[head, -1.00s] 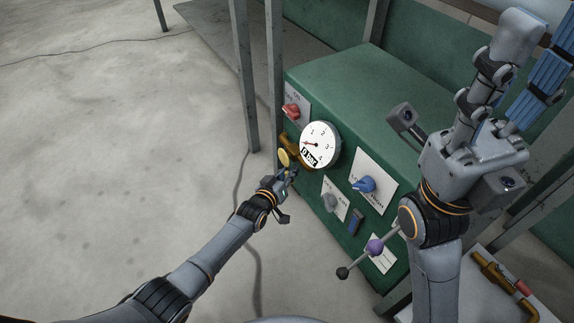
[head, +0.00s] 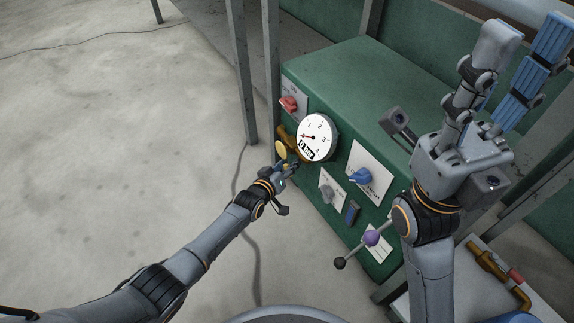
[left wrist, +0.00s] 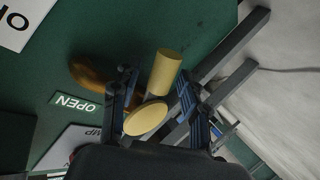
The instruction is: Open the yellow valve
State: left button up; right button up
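The yellow valve (head: 281,150) sits on a brass pipe on the front of the green box, left of the pressure gauge (head: 315,137). In the left wrist view its yellow handle (left wrist: 165,72) shows as a short cylinder and a round disc, between my finger pads. My left gripper (head: 286,167) is at the valve; its fingers stand apart on both sides of the handle, and I cannot tell whether either touches it. A green OPEN label (left wrist: 76,104) is beside the valve. The gauge reads 0 bar. My right gripper (head: 524,36) is raised at the right, open and empty.
The green box (head: 345,75) also carries a red knob (head: 289,104), a blue knob (head: 360,176), a grey knob (head: 326,193) and a purple-jointed lever (head: 371,238). Metal posts (head: 240,70) stand left of it. The concrete floor at left is clear apart from cables.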

pick_arm(q)
jog(key=v, duration=1.2)
jog(key=shift+c, duration=0.5)
